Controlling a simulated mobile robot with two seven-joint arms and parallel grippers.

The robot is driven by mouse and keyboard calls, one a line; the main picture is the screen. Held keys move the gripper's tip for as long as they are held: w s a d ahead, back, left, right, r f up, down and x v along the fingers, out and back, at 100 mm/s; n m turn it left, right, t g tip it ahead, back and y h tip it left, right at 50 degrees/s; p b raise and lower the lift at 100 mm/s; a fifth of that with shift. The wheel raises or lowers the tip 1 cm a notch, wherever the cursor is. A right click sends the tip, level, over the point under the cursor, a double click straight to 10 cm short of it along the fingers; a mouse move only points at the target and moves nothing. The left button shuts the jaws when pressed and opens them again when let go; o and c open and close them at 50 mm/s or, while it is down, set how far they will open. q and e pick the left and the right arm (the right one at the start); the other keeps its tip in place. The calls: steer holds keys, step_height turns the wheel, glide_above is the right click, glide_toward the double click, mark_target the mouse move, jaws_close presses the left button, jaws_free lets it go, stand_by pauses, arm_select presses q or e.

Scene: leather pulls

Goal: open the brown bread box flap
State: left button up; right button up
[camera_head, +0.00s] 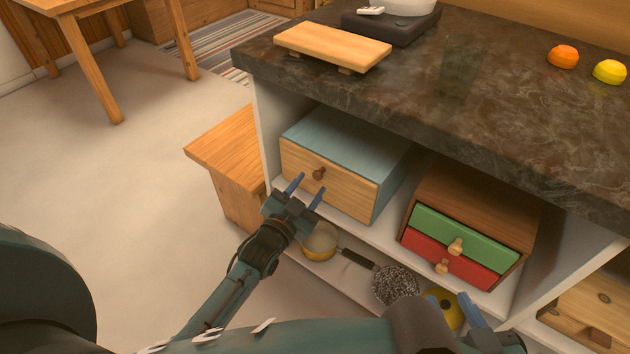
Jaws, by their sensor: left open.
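A box with a blue-grey top (345,141) and a light wood front flap (345,188) sits on the white shelf under the counter. Its flap is shut and has a brown round knob (319,174). To its right is a brown box (480,190) with a green drawer (480,238) and a red drawer (420,252), both shut. I cannot tell which one is the bread box. My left gripper (307,188) is open and empty, with its fingertips just in front of and below the brown knob. My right gripper (450,302) is low at the right, fingers apart, partly hidden by my arm.
A pan (322,240) and a speckled round thing (395,285) are on the lower level under the shelf. A dark stone counter (440,100) overhangs the boxes, bearing a cutting board (333,45). A wooden bench (222,150) stands at the left. The floor at left is open.

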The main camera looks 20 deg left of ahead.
mark_target(317, 178)
arm_select(q)
steer(key=shift+w+d+b, duration=0.15)
steer(key=shift+w+d, duration=0.05)
steer(key=shift+w, duration=0.7)
steer(key=shift+w+d+b, duration=0.15)
steer(key=shift+w, duration=0.75)
steer(key=shift+c, duration=0.5)
jaws_close()
